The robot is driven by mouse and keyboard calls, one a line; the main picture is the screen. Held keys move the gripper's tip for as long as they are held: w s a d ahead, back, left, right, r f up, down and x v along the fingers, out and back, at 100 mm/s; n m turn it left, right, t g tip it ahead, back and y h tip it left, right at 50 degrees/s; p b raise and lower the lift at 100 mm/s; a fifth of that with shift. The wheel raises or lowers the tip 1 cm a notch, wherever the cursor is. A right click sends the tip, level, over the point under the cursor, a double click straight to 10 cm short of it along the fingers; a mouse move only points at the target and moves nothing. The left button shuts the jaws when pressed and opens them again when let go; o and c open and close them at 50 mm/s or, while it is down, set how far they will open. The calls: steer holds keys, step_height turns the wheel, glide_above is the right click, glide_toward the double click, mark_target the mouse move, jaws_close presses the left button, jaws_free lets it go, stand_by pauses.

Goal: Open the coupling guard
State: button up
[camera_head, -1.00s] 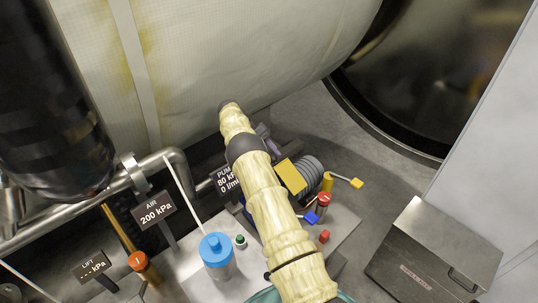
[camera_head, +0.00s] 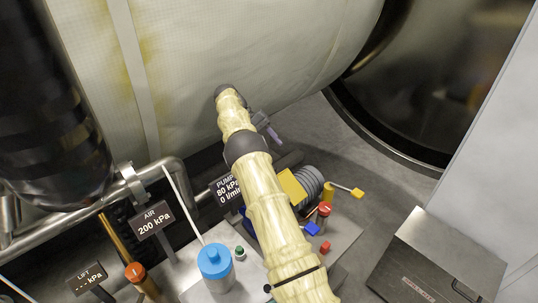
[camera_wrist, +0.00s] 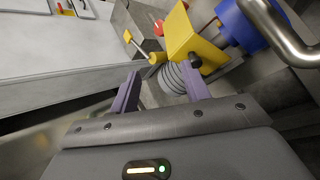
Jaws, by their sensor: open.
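The coupling guard appears to be the yellow box-shaped cover (camera_head: 291,186) beside a grey ribbed cylinder (camera_head: 311,182), partly hidden behind my arm. In the wrist view the yellow cover (camera_wrist: 188,36) stands beyond the fingertips, with the ribbed cylinder (camera_wrist: 176,77) below it and a blue body (camera_wrist: 238,25) to its right. My gripper (camera_wrist: 158,80) is open and empty, its two purple fingers apart and pointing towards the cover. In the head view one purple finger of my gripper (camera_head: 271,134) shows above the cover, apart from it. I cannot see a handle or hinge.
A yellow-tipped lever (camera_head: 354,192) sticks out right of the cylinder. A red-capped fitting (camera_head: 324,209), a blue knob (camera_head: 312,229) and a blue-topped canister (camera_head: 215,262) stand near my arm. A metal box (camera_head: 435,262) sits at right. A large pale insulated vessel (camera_head: 240,50) is behind.

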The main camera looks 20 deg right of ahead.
steer(key=shift+s+r, duration=0.15)
steer(key=shift+r, duration=0.25)
steer(key=shift+d, duration=0.1)
steer(key=shift+r, duration=0.15)
jaws_close()
steer(key=s+a+n+t+y, duration=0.1)
steer(key=s+a+t+y, duration=0.1)
steer(key=s+a, duration=0.3)
steer(key=s+a+n+t+y, duration=0.1)
steer(key=s+a+t, duration=0.3)
steer(key=s, duration=1)
steer(key=s+a+r+n+t+y, duration=0.1)
steer(key=s+a+t+y, duration=0.2)
steer(key=s+a, duration=0.4)
steer(key=s, duration=0.2)
steer(key=shift+s+n+t, duration=0.3)
steer(key=shift+s, duration=0.05)
steer(key=shift+r, duration=0.1)
